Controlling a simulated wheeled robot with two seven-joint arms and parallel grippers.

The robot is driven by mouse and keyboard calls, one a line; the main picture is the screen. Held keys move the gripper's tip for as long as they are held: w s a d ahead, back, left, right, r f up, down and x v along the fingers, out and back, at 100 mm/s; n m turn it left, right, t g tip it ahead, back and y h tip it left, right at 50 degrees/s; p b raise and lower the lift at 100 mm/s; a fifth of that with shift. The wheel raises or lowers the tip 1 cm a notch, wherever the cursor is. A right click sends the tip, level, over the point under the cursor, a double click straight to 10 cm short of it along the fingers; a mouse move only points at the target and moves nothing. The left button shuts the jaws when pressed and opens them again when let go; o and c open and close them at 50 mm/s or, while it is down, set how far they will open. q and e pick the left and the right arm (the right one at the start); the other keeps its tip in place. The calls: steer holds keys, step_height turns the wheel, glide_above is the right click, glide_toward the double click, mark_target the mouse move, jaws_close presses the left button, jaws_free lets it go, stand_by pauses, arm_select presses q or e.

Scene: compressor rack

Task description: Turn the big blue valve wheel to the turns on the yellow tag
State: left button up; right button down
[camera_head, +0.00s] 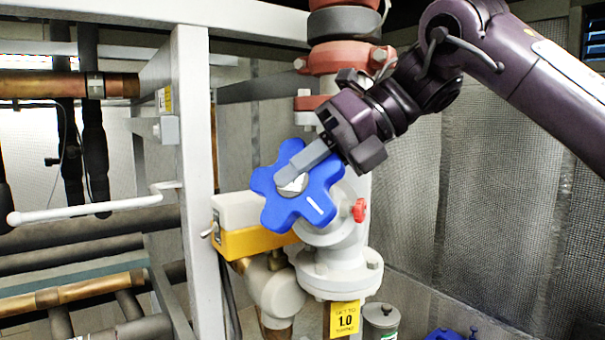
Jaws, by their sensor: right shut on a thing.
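The big blue valve wheel (270,209) has several rounded lobes, a pale hub and a white mark on its lower right lobe. It sits on the front of a white valve body (335,262). My right gripper (309,165) reaches in from the upper right and is shut on the wheel's upper part, its grey finger lying across the wheel toward the hub. The yellow tag (345,318) hangs below the valve and reads 1.0; its smaller print is hard to read. My left gripper is not in view.
A white post (197,200) stands just left of the wheel. A yellow and white box (245,228) sits behind the wheel, and a small red knob (359,210) is at its right. A white bar (85,209) and pipes fill the left. Mesh panels stand at right.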

steer(key=shift+f, duration=0.1)
stand_by(0.6)
steer(key=c, duration=1.3)
jaws_free()
steer(key=shift+v, duration=3.9)
steer(key=shift+w+a, duration=0.1)
